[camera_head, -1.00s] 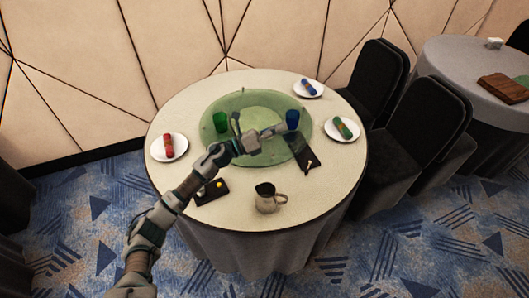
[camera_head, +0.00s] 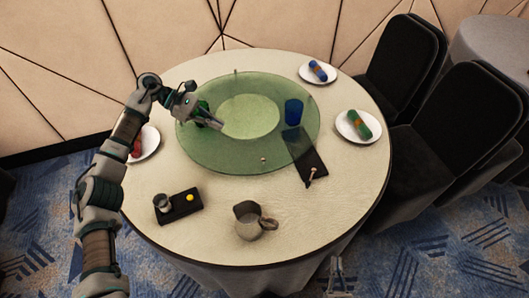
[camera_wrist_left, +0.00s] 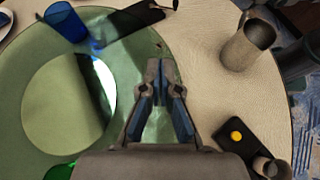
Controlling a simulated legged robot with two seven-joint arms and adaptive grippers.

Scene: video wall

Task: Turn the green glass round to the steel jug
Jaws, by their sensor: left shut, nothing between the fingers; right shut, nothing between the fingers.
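The green glass stands on the left part of the round green glass turntable (camera_head: 250,163). In the head view my left gripper (camera_head: 219,124) mostly covers it; a bit of the green glass (camera_wrist_left: 60,172) shows at the lower edge of the left wrist view. My left gripper is shut and empty, over the turntable's left part; I cannot tell whether it touches the turntable. The steel jug (camera_head: 252,225) stands on the cloth in front of the turntable, and also at the upper right of the left wrist view (camera_wrist_left: 244,48). My right gripper (camera_head: 337,266) is shut at the bottom edge, short of the table.
A blue glass (camera_head: 293,111) stands on the turntable's right. A dark strip (camera_head: 305,158) lies at its right edge. A black tray (camera_head: 179,207) with a small metal cup and yellow item is front left. Plates with rolled napkins (camera_head: 358,126) ring the table. Chairs (camera_head: 470,125) stand right.

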